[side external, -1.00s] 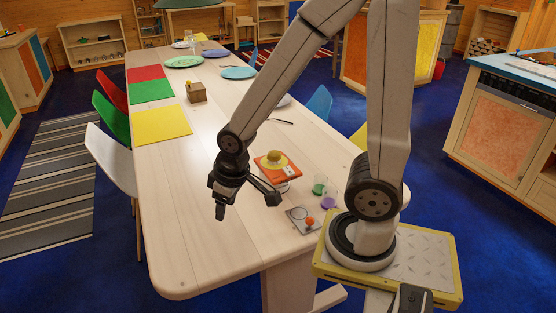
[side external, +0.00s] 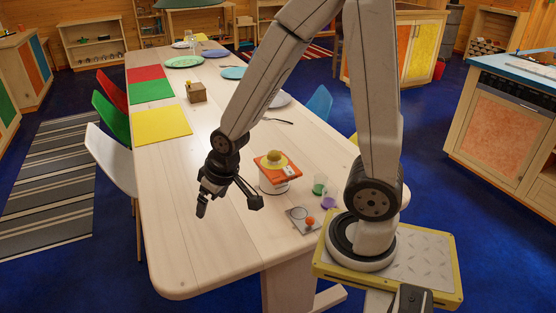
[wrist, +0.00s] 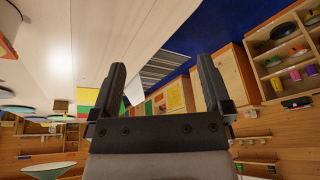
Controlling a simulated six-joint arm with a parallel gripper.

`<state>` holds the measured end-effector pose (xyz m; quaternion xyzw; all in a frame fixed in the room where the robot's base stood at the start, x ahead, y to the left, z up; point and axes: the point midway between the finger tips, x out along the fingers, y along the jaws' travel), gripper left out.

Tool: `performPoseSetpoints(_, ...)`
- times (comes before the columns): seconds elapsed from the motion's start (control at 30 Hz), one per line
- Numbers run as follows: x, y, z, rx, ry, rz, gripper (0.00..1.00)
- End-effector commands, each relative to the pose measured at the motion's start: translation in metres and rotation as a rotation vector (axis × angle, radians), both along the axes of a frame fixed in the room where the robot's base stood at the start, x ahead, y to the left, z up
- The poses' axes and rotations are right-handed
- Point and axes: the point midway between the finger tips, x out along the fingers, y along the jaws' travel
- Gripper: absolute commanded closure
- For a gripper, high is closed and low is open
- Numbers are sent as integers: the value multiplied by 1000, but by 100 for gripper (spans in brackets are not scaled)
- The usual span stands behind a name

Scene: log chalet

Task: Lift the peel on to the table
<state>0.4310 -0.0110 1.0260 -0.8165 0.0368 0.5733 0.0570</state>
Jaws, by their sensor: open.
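An orange flat board, which looks like the peel (side external: 265,168), lies on top of a white round container (side external: 273,187) on the table (side external: 215,258). A yellow round piece (side external: 284,163) and a brown bun-like thing (side external: 275,156) sit on the board. A pale tab with a dark spot (side external: 291,174) shows at its right side. My gripper (side external: 229,204) is open and empty, above the table to the left of the board, apart from it. The wrist view shows the two fingers wide apart (wrist: 161,68) with nothing between them; the board is not in that view.
Right of the container stand a green cup (side external: 320,185) and a purple cup (side external: 328,202). A grey tray (side external: 296,214) with an orange ball lies in front. A fork (side external: 278,121), wooden block (side external: 197,93) and yellow mat (side external: 162,126) lie farther back. The front-left tabletop is clear.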

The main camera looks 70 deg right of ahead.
Motion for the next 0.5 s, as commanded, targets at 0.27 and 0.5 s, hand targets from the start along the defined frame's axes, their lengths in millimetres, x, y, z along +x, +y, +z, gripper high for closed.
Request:
performPoseSetpoints(0.27,67,-49,-21,14,-216,-292,0)
performPoseSetpoints(0.5,103,-118,-44,-67,-399,-572,0)
